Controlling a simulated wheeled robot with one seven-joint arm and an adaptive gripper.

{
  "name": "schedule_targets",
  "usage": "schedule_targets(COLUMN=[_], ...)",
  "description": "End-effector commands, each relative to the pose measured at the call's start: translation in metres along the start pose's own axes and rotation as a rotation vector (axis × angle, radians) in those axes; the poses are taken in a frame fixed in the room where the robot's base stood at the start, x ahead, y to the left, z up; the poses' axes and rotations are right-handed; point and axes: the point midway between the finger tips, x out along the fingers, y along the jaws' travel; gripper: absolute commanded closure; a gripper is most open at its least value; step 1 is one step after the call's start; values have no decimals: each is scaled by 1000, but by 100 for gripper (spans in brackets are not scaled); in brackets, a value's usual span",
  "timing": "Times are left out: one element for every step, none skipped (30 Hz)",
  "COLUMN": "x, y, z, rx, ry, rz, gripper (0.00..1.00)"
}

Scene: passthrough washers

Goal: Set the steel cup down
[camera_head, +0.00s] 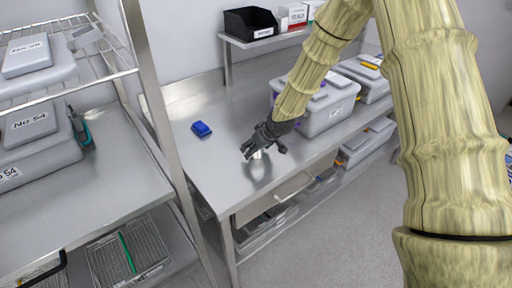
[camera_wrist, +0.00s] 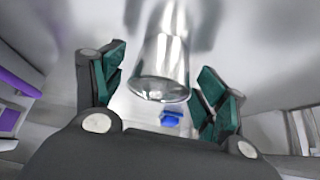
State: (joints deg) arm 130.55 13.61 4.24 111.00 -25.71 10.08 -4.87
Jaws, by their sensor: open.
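The steel cup (camera_wrist: 163,68) is shiny and lies between the two green-padded fingers of my gripper (camera_wrist: 160,92) in the wrist view. Gaps show on both sides of it, so the fingers are open around it. In the head view my gripper (camera_head: 262,139) is low over the steel table (camera_head: 215,165), near its front part. Only a small bright piece of the cup (camera_head: 258,155) shows below the fingers there, with a reflection under it. I cannot tell for sure whether its base touches the table.
A blue item (camera_head: 201,128) lies on the table to the left of my gripper. A grey lidded bin (camera_head: 325,117) stands to its right. A black open box (camera_head: 250,23) is on the raised shelf behind. A wire rack post (camera_head: 158,105) rises at the left. Table around the cup is clear.

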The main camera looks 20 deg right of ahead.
Motion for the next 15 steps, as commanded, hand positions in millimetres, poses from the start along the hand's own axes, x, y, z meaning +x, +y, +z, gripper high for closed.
schedule_targets(x=[0,0,0,-1,-2,-4,-4,-6,-9,-12,-14,-18,-22,-26,-30], y=[0,0,0,0,0,0,0,0,0,1,1,0,0,0,0], z=[0,0,0,-1,-2,-2,-2,-2,-2,-2,-2,-2,-2,-2,-2], rx=[0,0,0,0,0,0,0,0,0,1,1,1,1,1,1], ry=[0,0,0,0,1,1,1,1,2,3,3,2,2,2,2], rz=[0,0,0,0,0,0,0,0,1,1,1,0,0,0,0], gripper=[27,27,27,27,27,27,27,27,27,27,27,27,27,27,27])
